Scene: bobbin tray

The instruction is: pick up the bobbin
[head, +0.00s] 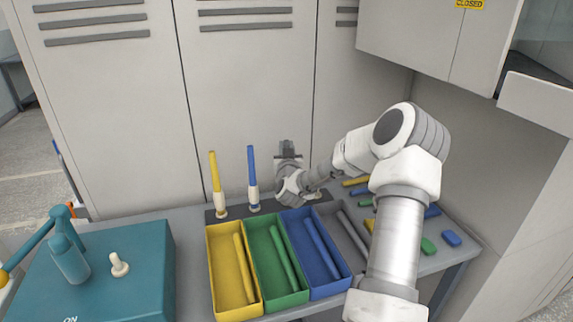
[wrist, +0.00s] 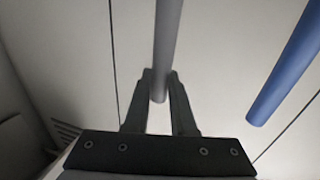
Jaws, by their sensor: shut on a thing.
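My gripper shows in the wrist view (wrist: 160,82) with its two dark fingers closed around a grey bobbin (wrist: 167,40). The bobbin is a plain rod, with one end showing between the fingertips and the rest running out of the top of the frame. In the head view my gripper (head: 287,150) is in front of the lockers, above the back of the table. The held bobbin is hard to make out there. A blue bobbin (head: 252,172) and a yellow bobbin (head: 214,172) stand upright to its left. The blue one also shows at right in the wrist view (wrist: 288,65).
A dark strip (head: 236,211) holds the standing bobbins. In front are yellow (head: 213,270), green (head: 257,272) and blue (head: 297,262) trays, each with a rod inside, and a grey rod (head: 352,232). A teal machine (head: 150,262) stands left. Loose coloured pieces lie right.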

